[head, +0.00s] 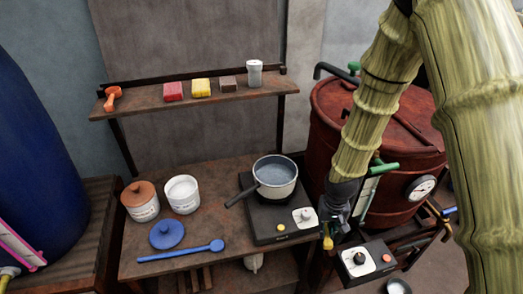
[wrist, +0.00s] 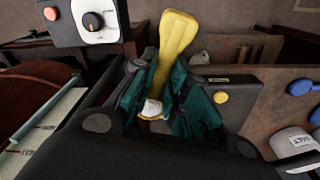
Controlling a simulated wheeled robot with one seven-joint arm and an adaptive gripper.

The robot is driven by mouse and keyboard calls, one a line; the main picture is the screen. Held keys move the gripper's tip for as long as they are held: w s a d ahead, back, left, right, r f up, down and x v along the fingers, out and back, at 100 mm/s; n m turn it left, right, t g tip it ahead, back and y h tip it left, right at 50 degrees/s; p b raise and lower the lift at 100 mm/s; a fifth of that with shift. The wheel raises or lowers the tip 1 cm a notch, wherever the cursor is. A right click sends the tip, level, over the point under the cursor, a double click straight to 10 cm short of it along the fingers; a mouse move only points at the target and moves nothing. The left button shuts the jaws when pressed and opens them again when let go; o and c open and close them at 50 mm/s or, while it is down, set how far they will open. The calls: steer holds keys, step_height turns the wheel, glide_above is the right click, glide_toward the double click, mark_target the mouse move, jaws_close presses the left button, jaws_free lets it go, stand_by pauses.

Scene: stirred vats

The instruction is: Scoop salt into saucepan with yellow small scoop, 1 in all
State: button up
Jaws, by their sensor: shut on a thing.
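My gripper (head: 336,212) is shut on the yellow scoop (head: 328,242), to the right of the hotplate and short of the saucepan. In the wrist view the scoop (wrist: 176,40) stands between the green-padded fingers (wrist: 165,110). A white patch, which looks like salt, shows at its lower end; the amount is unclear. The saucepan (head: 275,190) holds greyish liquid and sits on the black hotplate (head: 262,226), handle towards the lower left. An open white jar (head: 183,204) with white contents stands to its left. A jar labelled salt (wrist: 293,143) is at the wrist view's right edge.
A jar with a brown lid (head: 140,206), a blue lid (head: 166,234) and a blue spoon (head: 180,252) are on the bench's left. A shelf (head: 140,108) above holds small items. A red vat (head: 385,140) and a control box (head: 364,264) flank my arm.

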steer(key=w+a+r+m+t+p, duration=0.2)
steer(key=w+a+r+m, duration=0.3)
steer(key=w+a, duration=0.5)
steer(key=w+a+r+m+t+y+p, duration=0.1)
steer(key=w+a+r+m+t+p, duration=0.1)
steer(key=w+a+r+m, duration=0.2)
steer(key=w+a+r, duration=0.3)
steer(key=w+a, duration=0.2)
steer(key=a, duration=0.1)
steer(key=shift+w+m+y+p, duration=0.3)
steer(key=shift+w+m+p, duration=0.05)
steer(key=shift+m+p, duration=0.05)
steer(key=t+y+b, duration=0.1)
steer(key=b, duration=0.2)
steer(key=shift+s+d+f, duration=0.1)
steer(key=t+y+b, duration=0.1)
steer(key=b, duration=0.3)
steer(key=t+y+b, duration=0.1)
steer(key=b, duration=0.3)
steer(key=t+b, duration=0.1)
steer(key=b, duration=0.3)
steer(key=shift+s+d+f+t+y+b, duration=0.2)
steer(key=shift+f+t+y+b, duration=0.1)
steer(key=shift+y+b, duration=0.1)
